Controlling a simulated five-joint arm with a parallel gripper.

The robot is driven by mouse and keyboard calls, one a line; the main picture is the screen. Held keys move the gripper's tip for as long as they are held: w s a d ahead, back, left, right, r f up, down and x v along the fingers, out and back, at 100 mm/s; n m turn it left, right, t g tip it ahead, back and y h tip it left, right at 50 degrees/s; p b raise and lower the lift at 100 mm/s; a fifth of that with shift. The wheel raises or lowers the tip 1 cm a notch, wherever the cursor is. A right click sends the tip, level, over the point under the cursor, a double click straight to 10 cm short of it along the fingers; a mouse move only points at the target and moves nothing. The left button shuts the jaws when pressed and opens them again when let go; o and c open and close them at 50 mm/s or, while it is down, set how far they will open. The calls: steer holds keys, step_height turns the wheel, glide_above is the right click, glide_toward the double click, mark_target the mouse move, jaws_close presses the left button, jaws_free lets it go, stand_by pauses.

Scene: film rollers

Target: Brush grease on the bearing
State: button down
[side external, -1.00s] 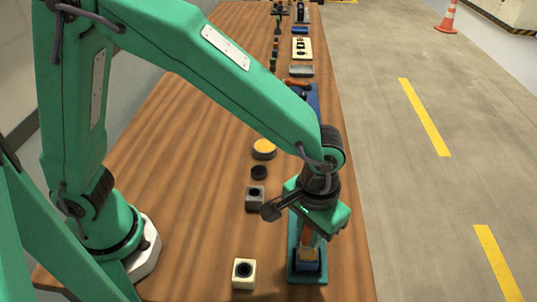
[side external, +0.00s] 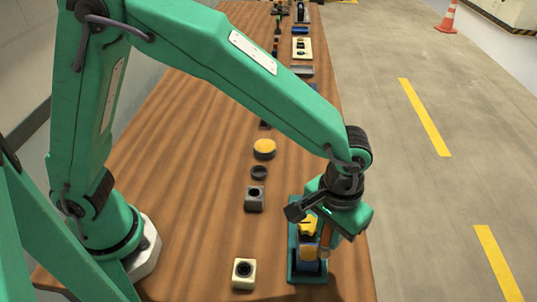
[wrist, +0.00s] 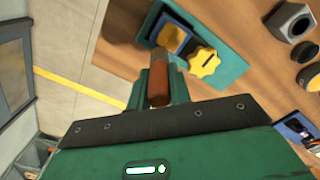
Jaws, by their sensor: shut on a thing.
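My gripper (side external: 328,232) is at the right edge of the table, above the right side of a teal plate (side external: 293,240). In the wrist view the brush points at the blue block (wrist: 174,40) on the plate, beside a yellow lobed knob (wrist: 205,62). Contact cannot be told. A grey block (side external: 255,198) with a dark round opening and a cream block (side external: 243,273) with a dark ring stand left. Which holds the bearing is unclear.
A yellow-topped round tin (side external: 264,149) and a small black ring (side external: 259,172) stand farther back. More items line the table's far right side. The wooden table (side external: 185,165) is clear between my base and this row.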

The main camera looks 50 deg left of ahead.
steer(key=shift+s+r, duration=0.1)
steer(key=shift+r, duration=4)
steer(key=shift+a, duration=0.1)
steer(key=w+a, duration=0.3)
steer(key=a, duration=0.7)
steer(key=w+a+r, duration=0.1)
steer(key=w+a, duration=0.2)
steer(key=a, duration=0.7)
steer(key=w+a, duration=0.3)
steer(key=a, duration=0.7)
steer(key=shift+r, duration=0.2)
